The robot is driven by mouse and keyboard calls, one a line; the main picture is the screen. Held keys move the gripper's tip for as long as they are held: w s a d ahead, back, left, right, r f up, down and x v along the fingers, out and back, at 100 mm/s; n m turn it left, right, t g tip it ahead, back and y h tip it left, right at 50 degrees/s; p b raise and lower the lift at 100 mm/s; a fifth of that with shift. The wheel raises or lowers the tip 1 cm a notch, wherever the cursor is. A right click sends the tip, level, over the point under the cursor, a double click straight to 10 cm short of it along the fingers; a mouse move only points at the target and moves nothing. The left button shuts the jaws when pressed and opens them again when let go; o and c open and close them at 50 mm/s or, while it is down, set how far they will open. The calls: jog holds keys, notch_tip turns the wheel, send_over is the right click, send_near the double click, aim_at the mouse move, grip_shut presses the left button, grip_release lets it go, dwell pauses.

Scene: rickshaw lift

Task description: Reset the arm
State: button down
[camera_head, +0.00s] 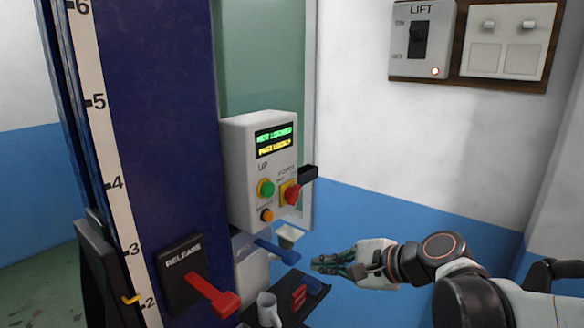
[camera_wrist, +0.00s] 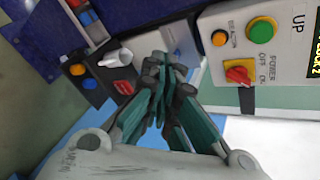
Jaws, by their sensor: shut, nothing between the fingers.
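My gripper (camera_head: 328,265) is shut and empty. It points left in the head view, in front of the blue and white wall, below and right of the control box. In the wrist view my gripper (camera_wrist: 165,75) shows its green-lined fingers closed together. The control box (camera_head: 236,165) has a lit display (camera_head: 274,140), a green button (camera_head: 266,188), a small orange button (camera_head: 267,215) and a red knob (camera_head: 291,193). The box also shows at the upper right of the wrist view (camera_wrist: 215,60). My gripper touches none of these controls.
A red release lever (camera_head: 213,295) juts from the dark blue column (camera_head: 165,130). A shelf (camera_head: 310,303) below the box holds a white mug (camera_head: 268,310) and a red item (camera_head: 298,296). A lift switch box (camera_head: 420,40) hangs on the wall at upper right.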

jog(key=s+d+f+n+h+b, duration=0.3)
jog(key=s+d+f+n+h, duration=0.1)
jog(key=s+d+f+n, duration=0.1)
jog(key=s+d+f+n+h+b, duration=0.3)
jog(key=s+d+f+n+h, duration=0.2)
jog(key=s+n, duration=0.5)
jog(key=shift+s+d+g, duration=0.3)
jog(key=shift+s+d, duration=0.35)
jog(key=shift+d, duration=0.55)
